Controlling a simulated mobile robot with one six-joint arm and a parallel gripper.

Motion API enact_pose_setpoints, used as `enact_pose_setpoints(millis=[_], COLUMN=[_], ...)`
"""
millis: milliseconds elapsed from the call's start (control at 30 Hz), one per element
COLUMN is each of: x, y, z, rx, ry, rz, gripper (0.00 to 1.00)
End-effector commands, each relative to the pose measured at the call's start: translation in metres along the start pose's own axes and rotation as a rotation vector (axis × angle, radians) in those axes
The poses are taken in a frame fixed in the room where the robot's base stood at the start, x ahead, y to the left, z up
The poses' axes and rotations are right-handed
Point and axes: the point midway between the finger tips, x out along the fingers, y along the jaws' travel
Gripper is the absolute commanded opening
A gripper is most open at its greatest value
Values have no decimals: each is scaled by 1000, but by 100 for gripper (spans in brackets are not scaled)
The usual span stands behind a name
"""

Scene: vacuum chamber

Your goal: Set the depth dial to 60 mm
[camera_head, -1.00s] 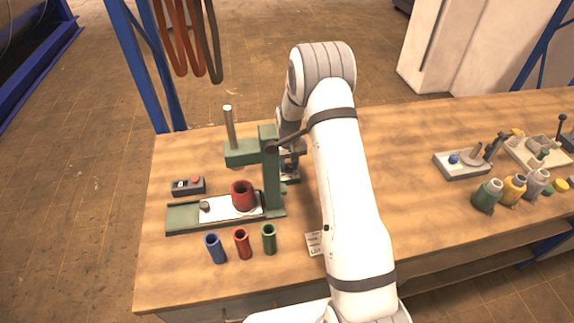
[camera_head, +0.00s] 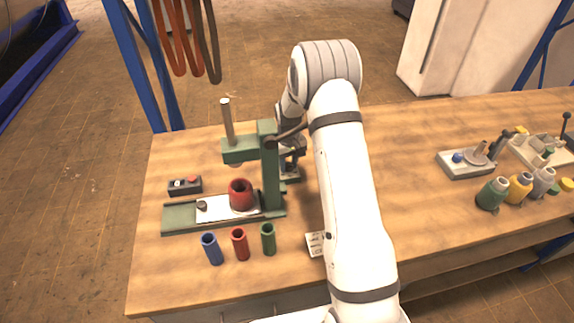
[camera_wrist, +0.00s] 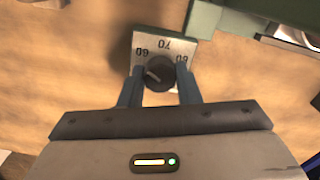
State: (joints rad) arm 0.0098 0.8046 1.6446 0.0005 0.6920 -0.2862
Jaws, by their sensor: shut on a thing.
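The depth dial is a dark round knob (camera_wrist: 159,74) on a pale plate (camera_wrist: 143,40) marked with numbers, seen in the wrist view. The marks seem to read 60 at left, 70 at top and 80 at right, the last less clear. A pale line on the knob points up and left, roughly toward the 60 side. My gripper (camera_wrist: 159,88) has one finger on each side of the knob and is shut on it. In the head view the dial and fingertips are mostly hidden behind the green press (camera_head: 270,170) and my arm.
The press has a lever beside my arm. A red cylinder (camera_head: 240,194) stands on its bed. Blue (camera_head: 211,249), red (camera_head: 240,244) and green (camera_head: 268,239) tubes stand in front. A control box (camera_head: 185,186) lies behind. Bottles (camera_head: 492,193) and fixtures are at right.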

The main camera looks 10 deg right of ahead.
Motion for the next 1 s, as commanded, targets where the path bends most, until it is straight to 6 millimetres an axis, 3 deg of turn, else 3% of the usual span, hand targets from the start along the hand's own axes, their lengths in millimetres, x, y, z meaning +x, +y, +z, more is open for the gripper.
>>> enact_pose_setpoints(millis=[33, 67, 300, 667, 1000], x=[0, 0, 0, -8, -63], y=[0, 0, 0, 0, 0], z=[0, 0, 0, -1, -1], rx=[-2, -2, -1, -1, -1], ry=[0, 0, 0, 2, 2], rz=[1, 1, 0, 1, 1], gripper=[7, 31, 51, 52, 52])
